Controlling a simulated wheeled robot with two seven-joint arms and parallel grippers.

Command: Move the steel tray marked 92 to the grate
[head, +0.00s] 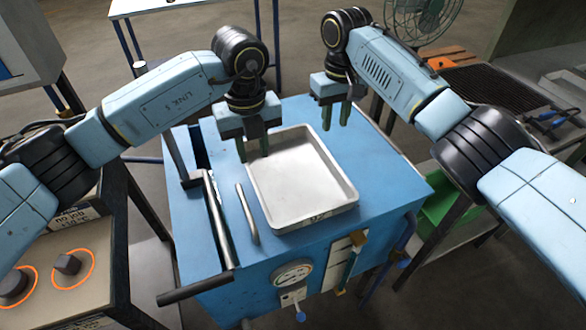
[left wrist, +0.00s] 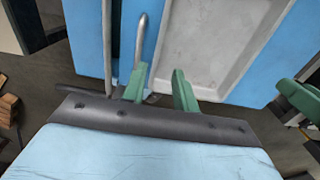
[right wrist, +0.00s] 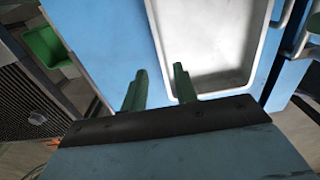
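The steel tray (head: 303,185), shallow and pale grey, lies flat on a blue cabinet top (head: 385,170). Its near wall carries a small dark mark that looks like 92. My left gripper (head: 253,151) is open at the tray's far left; in the left wrist view its fingers stand apart near the tray's rim (left wrist: 166,60). My right gripper (head: 336,119) is open at the tray's far right; in the right wrist view a rim (right wrist: 158,45) runs between its spread fingers. I cannot tell whether any finger touches. The dark slatted grate (head: 487,88) is at the upper right.
A grey bar handle (head: 247,213) stands left of the tray, with a longer dark rail (head: 218,220) beyond it. A green bin (head: 436,207) is below the right-hand bench. A knob panel (head: 65,275) stands lower left.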

